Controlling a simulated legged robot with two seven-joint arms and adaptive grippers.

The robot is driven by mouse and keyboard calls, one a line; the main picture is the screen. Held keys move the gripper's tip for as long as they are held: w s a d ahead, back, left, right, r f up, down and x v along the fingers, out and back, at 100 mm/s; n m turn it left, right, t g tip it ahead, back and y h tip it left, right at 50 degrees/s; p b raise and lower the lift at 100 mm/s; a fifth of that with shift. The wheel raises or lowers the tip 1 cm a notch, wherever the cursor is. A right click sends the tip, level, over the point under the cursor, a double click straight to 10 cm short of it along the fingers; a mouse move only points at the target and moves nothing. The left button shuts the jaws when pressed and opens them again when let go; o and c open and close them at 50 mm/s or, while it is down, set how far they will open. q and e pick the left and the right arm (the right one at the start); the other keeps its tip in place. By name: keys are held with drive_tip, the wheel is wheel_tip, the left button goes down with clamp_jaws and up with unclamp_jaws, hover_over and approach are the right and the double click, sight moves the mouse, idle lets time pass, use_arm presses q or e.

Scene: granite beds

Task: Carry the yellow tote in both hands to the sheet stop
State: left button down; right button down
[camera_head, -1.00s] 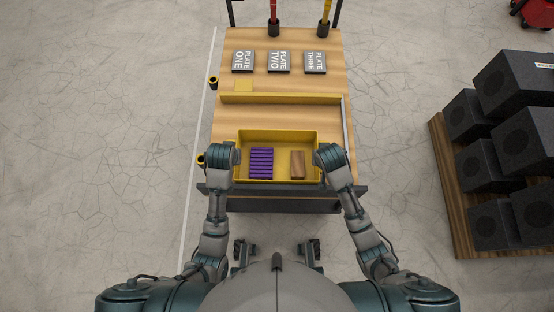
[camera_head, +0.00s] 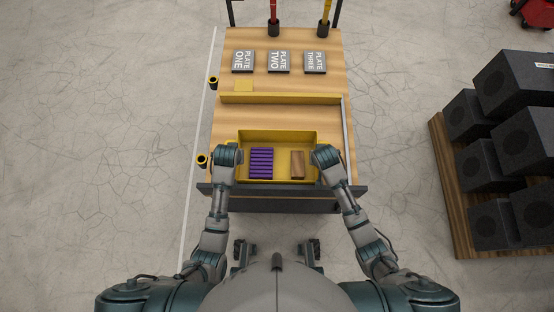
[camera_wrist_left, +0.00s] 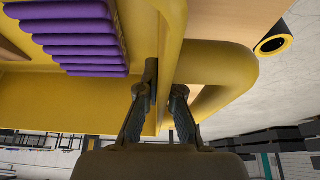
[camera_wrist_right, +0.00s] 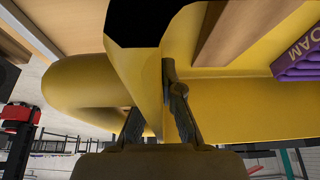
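The yellow tote (camera_head: 277,136) is an open box at the near end of the wooden bench. It holds a purple ribbed block (camera_head: 261,163) and a brown wooden block (camera_head: 298,164). My left gripper (camera_wrist_left: 164,88) has one finger on each side of the tote's left wall and looks closed on it, beside a looped handle. My right gripper (camera_wrist_right: 152,88) pinches the right wall the same way. A raised yellow bar (camera_head: 280,98) crosses the bench beyond the tote; it looks like the sheet stop, but no label shows. Bare wood lies between tote and bar.
Plates marked ONE (camera_head: 243,61), TWO (camera_head: 279,62) and THREE (camera_head: 315,62) lie beyond the bar. A grey rail (camera_head: 347,140) runs along the right side. Black, yellow-rimmed cups (camera_head: 202,160) stand at the left edge. Dark blocks on a pallet (camera_head: 450,200) stand at right.

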use_arm(q)
drive_tip(key=shift+r, duration=0.1)
use_arm(e)
drive_tip(key=shift+r, duration=0.1)
